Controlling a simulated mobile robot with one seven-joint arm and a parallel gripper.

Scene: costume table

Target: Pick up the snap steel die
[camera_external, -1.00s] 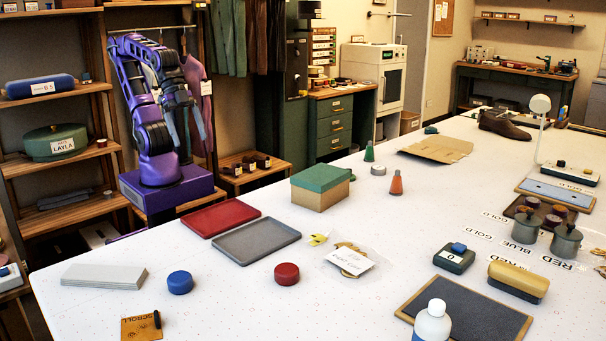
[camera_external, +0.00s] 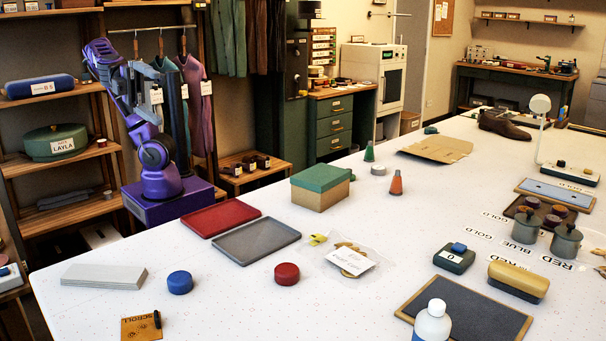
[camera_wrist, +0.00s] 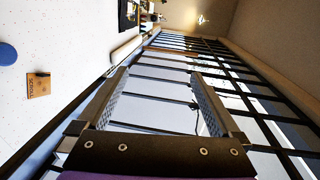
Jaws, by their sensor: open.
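I cannot tell which object is the snap steel die; nothing I can read carries that name. My gripper (camera_external: 156,97) is raised near my own base, behind the far left end of the white table (camera_external: 235,295). In the wrist view my gripper (camera_wrist: 160,80) is open with nothing between its fingers, facing a large paned window. Small table items are an orange card (camera_external: 140,329) lettered SCROLL with a small black piece on it, a blue round tin (camera_external: 180,282), a red round tin (camera_external: 287,273) and a clear bag (camera_external: 354,260) with a label.
Red (camera_external: 222,219) and grey (camera_external: 256,241) trays and a green-lidded box (camera_external: 320,187) stand on the table's near-robot side. Hanging garments (camera_external: 197,110) and shelves (camera_external: 65,165) are close to my arm.

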